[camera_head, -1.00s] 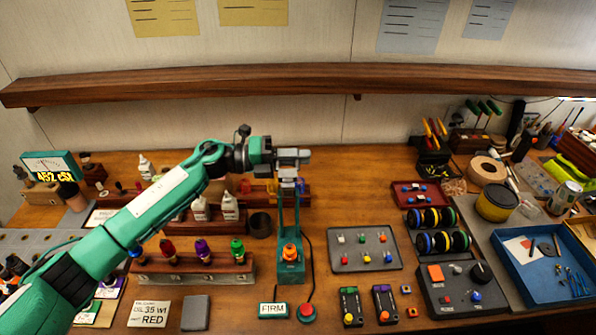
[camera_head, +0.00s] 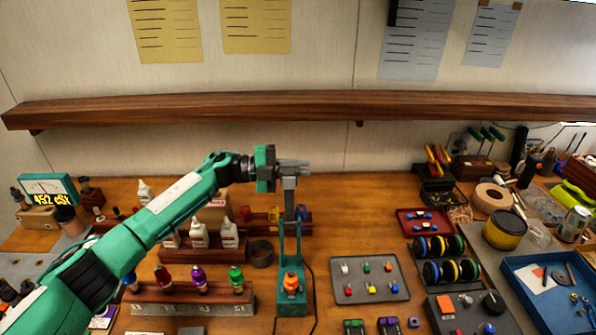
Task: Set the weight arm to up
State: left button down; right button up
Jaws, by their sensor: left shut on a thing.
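A teal upright stand (camera_head: 291,255) stands on the bench near the middle, with an orange part (camera_head: 291,284) low on it. A grey bar (camera_head: 289,195), which looks like the weight arm, stands upright above the top of the stand. My left gripper (camera_head: 293,168) reaches in from the left and is shut at the top of this bar. Its fingers point right and hide the bar's upper end. I cannot tell how the bar joins the stand. My right gripper is not in view.
Racks with bottles (camera_head: 200,295) stand left of the stand, under my left arm. A grey tray of small coloured parts (camera_head: 388,293) lies to the right. A wooden shelf (camera_head: 420,107) runs along the wall above.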

pick_arm(q)
jog(key=shift+r, duration=0.1)
dwell(0.3)
jog(key=c, duration=1.5)
grip_release()
jog(key=shift+w, duration=0.15)
jog(key=a+b, duration=0.5)
jog(key=a, duration=0.8)
jog(key=shift+a, duration=0.4)
